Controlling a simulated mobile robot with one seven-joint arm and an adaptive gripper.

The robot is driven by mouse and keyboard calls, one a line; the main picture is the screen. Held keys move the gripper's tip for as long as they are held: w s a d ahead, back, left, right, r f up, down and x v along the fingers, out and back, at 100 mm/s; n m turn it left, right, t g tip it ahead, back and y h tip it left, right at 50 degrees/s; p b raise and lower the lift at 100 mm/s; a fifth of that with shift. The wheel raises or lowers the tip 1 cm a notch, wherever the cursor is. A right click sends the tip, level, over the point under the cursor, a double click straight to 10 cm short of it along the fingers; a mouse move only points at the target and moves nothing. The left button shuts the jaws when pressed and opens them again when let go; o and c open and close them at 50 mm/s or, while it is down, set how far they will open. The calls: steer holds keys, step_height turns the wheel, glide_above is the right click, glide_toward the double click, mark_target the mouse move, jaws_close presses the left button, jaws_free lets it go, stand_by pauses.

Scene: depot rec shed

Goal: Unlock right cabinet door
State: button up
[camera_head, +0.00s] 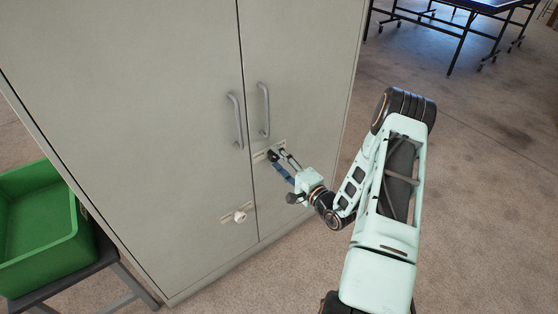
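The tall grey cabinet has a left door (150,110) and a right door (300,60), both flush in the front. The right door has a vertical handle (264,110) and, below it, a small lock plate (259,156). My gripper (281,156) is at this plate, its fingertips close to or touching the door. The fingers cover the middle of the plate, so any knob there is hidden. A gap shows between the fingers, but I cannot tell whether they hold anything. The left door has its own handle (235,121) and a lower plate with a white knob (239,216).
A green crate (42,250) sits on a dark stand (85,270) at the lower left, beside the cabinet. A blue-topped table (490,5) with a wheeled frame stands at the upper right. The brown floor (490,180) on the right is clear.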

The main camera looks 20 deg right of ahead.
steer(key=v, duration=1.2)
stand_by(0.3)
